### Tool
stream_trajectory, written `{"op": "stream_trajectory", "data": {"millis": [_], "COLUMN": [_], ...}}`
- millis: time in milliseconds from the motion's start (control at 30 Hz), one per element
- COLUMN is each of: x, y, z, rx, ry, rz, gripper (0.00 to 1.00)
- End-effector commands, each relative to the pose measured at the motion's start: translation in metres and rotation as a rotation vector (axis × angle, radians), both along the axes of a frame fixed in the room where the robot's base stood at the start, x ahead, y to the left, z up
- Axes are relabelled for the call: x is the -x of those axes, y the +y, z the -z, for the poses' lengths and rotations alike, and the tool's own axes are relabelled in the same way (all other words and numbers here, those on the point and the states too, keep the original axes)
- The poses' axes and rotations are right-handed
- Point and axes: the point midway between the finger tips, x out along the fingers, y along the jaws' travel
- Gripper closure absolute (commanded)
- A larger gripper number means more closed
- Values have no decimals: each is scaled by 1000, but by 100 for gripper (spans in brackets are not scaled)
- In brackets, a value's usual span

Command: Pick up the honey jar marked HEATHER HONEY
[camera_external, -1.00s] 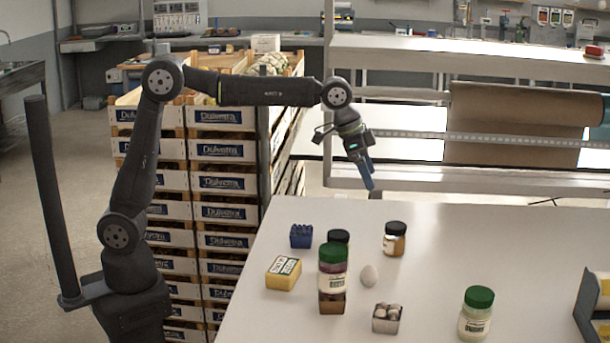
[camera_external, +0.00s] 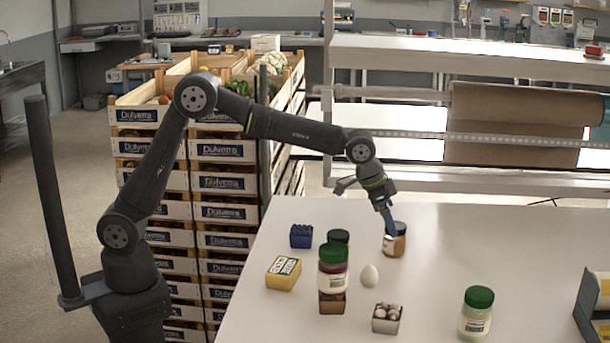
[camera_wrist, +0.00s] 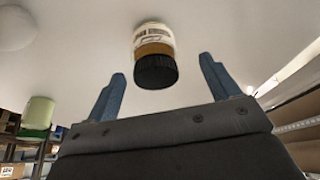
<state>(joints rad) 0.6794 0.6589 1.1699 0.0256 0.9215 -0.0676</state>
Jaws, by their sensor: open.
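A small jar (camera_external: 398,243) with a black lid, amber contents and a pale label stands on the white table. It also shows in the wrist view (camera_wrist: 154,50), between and beyond the fingertips, lid towards me. Its label is too small to read. My gripper (camera_external: 389,230) is above and partly in front of this jar in the external view. In the wrist view my gripper (camera_wrist: 162,70) has its two blue fingers apart, with nothing held. A second black-lidded jar (camera_external: 338,236) is mostly hidden behind a green-lidded red jar.
The green-lidded red jar (camera_external: 333,267) appears stacked on another item. An egg (camera_external: 369,275), a yellow box (camera_external: 283,274), a blue carton (camera_external: 301,236), a small box of pale round items (camera_external: 386,318) and a pale green-lidded jar (camera_external: 477,312) stand around. The table's right rear is clear.

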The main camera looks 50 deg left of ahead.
Motion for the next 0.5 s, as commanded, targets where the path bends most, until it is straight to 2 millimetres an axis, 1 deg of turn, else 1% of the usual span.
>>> {"op": "stream_trajectory", "data": {"millis": [33, 167, 267, 500], "x": [-1, -3, -4, -10], "y": [-1, -2, -5, -17], "z": [4, 9, 16, 48], "rx": [-1, 1, 0, -1], "ry": [1, -1, 0, 1], "rz": [0, 0, 0, 1], "gripper": [19, 19, 19, 19]}}
